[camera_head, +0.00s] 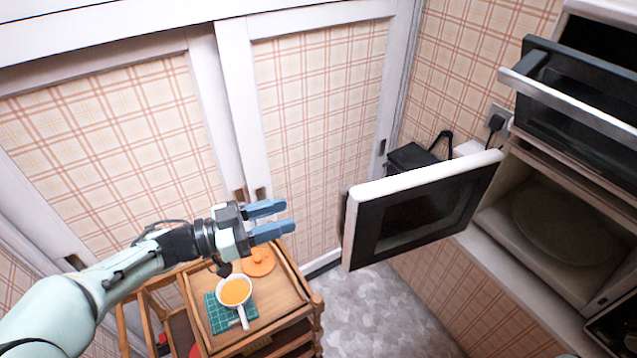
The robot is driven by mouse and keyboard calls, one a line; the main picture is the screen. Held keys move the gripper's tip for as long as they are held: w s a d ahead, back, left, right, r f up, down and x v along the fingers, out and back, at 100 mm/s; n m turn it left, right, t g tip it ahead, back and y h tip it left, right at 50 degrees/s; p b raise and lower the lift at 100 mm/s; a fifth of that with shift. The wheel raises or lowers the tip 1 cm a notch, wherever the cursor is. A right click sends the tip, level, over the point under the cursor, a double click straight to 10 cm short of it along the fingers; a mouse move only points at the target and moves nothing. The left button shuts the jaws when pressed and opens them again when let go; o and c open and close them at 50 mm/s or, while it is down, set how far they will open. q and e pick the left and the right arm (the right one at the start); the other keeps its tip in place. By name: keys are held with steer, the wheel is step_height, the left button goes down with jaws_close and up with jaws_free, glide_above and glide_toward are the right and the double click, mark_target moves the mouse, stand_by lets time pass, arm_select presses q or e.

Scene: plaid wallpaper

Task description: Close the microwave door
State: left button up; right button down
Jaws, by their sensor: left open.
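The microwave door (420,207) stands wide open in the head view, swung out to the left of the microwave (553,225). It has a white top edge and a dark window. The microwave's cavity is exposed, with a round turntable plate (568,222) inside. My left gripper (278,219) is to the left of the door, apart from it. Its two blue fingers are spread and empty, pointing right toward the door's free edge. My right gripper does not show.
A wooden cart (290,305) below my left arm holds a pan (235,291) of orange soup on a green cloth, and an orange lid (258,262). A dark oven door with a silver handle (565,100) juts out above the microwave. A black bag (412,157) sits behind the door.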

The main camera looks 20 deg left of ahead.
mark_target(340, 202)
arm_select(q)
steer(key=x, duration=0.6)
steer(key=p+x, duration=0.1)
steer(key=x, duration=0.6)
steer(key=shift+s+d+r, duration=0.2)
steer(key=shift+s+d, duration=0.05)
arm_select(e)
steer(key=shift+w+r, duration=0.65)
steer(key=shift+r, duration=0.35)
arm_select(q)
jaws_close()
